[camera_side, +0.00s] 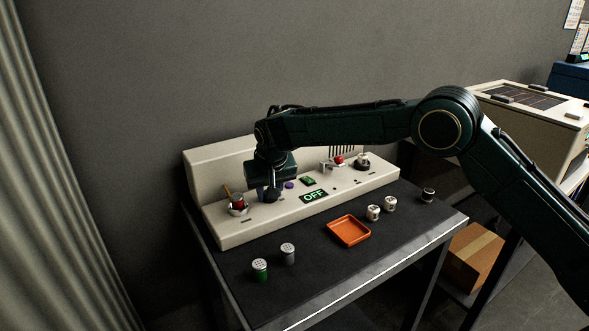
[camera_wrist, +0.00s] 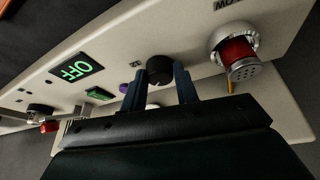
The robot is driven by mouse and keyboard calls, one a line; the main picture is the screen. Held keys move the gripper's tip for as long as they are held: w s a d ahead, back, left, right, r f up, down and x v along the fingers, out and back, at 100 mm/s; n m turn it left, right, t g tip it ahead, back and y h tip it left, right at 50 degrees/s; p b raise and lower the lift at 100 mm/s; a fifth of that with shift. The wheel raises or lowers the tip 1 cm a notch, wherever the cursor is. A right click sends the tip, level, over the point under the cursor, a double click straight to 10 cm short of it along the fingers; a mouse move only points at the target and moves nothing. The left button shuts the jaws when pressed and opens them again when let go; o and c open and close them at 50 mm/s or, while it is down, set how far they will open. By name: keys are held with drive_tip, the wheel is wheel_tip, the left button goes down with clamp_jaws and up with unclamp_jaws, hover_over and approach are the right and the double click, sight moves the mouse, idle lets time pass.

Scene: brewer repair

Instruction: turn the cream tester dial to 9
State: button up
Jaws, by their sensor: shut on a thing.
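The cream tester (camera_side: 238,232) is a long console with a raised back panel at the rear of the black table. Its black dial (camera_wrist: 160,69) is on the panel, between the purple button and the red part. My gripper (camera_wrist: 160,82) is shut on the dial, with one blue finger on each side of it. In the side view my gripper (camera_side: 270,192) reaches down to the tester's left part, and the arm's end partly hides the dial. I cannot read a pointer or numbers around the dial. The tester's display (camera_side: 313,196) reads OFF in green.
Beside the dial, a red part (camera_side: 238,202) sits in a metal ring. A purple button (camera_side: 289,185) and green switch (camera_side: 308,181) are nearby. An orange tray (camera_side: 333,237), a green-sided canister (camera_side: 260,270), a grey one (camera_side: 288,253) and white ones (camera_side: 389,204) stand in front.

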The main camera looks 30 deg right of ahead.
drive_tip(key=shift+w+a+m+g+h, duration=0.1)
drive_tip(key=shift+m+g+h, duration=0.25)
drive_tip(key=shift+m, duration=0.7)
drive_tip(key=shift+a+m+g+h, duration=0.15)
drive_tip(key=shift+m+h, duration=0.3)
drive_tip(key=shift+m, duration=0.6)
drive_tip(key=shift+d+m, duration=0.1)
drive_tip(key=shift+m, duration=0.3)
drive_tip(key=o, duration=1)
drive_tip(key=shift+r, duration=0.1)
drive_tip(key=shift+v, duration=1.35)
drive_tip(key=shift+s+a+r, duration=0.1)
drive_tip(key=shift+s+a, duration=4.15)
drive_tip(key=shift+s, duration=0.1)
